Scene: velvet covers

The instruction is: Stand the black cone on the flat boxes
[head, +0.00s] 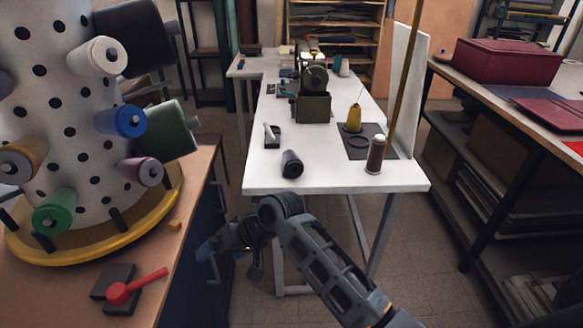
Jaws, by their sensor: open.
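The black cone (291,164) is on the white table (340,185), near its front edge and left of the middle. I cannot tell for sure whether it stands or lies. My gripper (204,250) is low at the left, below the table top and beside the blue cabinet, well apart from the cone. It is open and looks empty, though its fingers are small and dark here. A dark red box (506,61) and flat dark red pieces (552,112) lie on the right bench; I cannot tell whether these are the flat boxes.
On the white table are a brown spool (375,155), a yellow cone (354,118) on a dark mat (385,152), a small dark item (272,136) and a sewing machine (313,100). A tall spool stand (60,120) fills the left bench. Floor shows between the benches.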

